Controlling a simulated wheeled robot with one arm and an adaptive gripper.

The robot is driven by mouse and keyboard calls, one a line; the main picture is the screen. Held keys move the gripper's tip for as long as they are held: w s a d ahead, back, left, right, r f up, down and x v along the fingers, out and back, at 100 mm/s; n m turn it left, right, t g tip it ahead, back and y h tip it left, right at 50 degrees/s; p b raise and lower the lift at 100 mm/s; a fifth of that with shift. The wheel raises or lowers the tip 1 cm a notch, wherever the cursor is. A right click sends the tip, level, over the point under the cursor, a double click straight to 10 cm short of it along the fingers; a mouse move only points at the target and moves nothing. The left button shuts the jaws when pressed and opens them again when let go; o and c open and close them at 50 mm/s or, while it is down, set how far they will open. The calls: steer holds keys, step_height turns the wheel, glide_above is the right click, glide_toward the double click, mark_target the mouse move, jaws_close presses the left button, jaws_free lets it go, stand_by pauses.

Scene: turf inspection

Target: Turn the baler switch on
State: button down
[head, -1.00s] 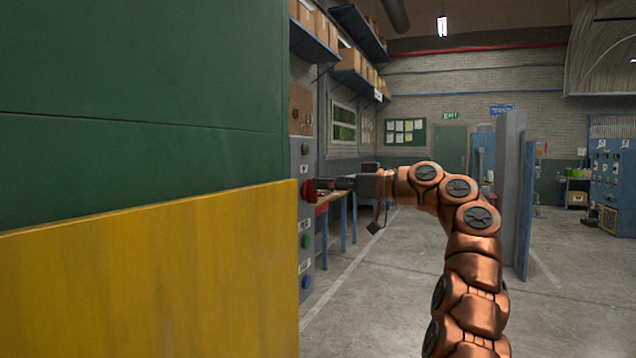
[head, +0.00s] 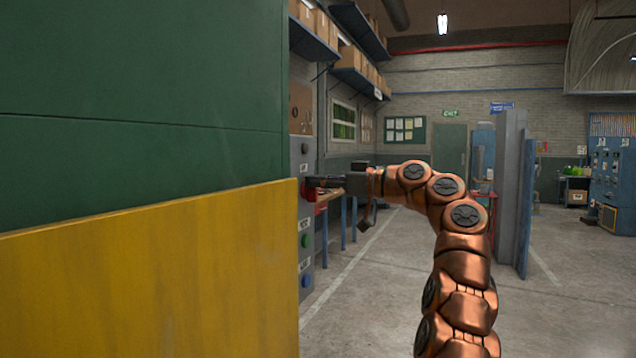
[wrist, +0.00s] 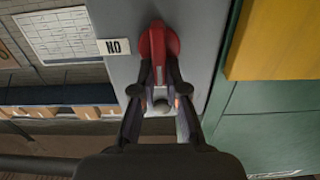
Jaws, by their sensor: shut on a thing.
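A red rotary switch (head: 307,191) sits on a narrow grey control panel (head: 306,225) at the edge of the green and yellow wall. In the wrist view, the red switch (wrist: 158,42) has a long raised handle, upright in the picture, beside a white label (wrist: 113,46) that reads "NO" from this side. My gripper (head: 313,183) reaches the panel from the right. In the wrist view, my gripper (wrist: 160,72) has its two fingers closed on the sides of the handle's lower end. The fingers partly hide the switch in the head view.
The panel also carries a dark knob (head: 304,149) above, and a green button (head: 305,241) and blue button (head: 306,281) below. The yellow wall panel (head: 150,275) fills the left. A workbench (head: 330,197) stands behind the panel. The floor (head: 385,290) between panel and arm is clear.

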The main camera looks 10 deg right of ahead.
steer(key=shift+m, duration=0.3)
steer(key=shift+w+d+f+m+p, duration=0.2)
steer(key=shift+w+f+m+p, duration=0.1)
steer(key=shift+m+p, duration=2.45)
steer(key=shift+w+d+f+m+p, duration=0.25)
steer(key=shift+f+m+p, duration=0.1)
steer(key=shift+m+p, duration=2.4)
steer(key=shift+w+d+f+m+p, duration=0.15)
steer(key=shift+w+f+m+p, duration=0.15)
steer(key=shift+m+p, duration=2.4)
steer(key=shift+f+m+b, duration=0.1)
steer(key=shift+m+b, duration=0.35)
steer(key=shift+m, duration=0.15)
steer(key=c, duration=1.2)
jaws_free()
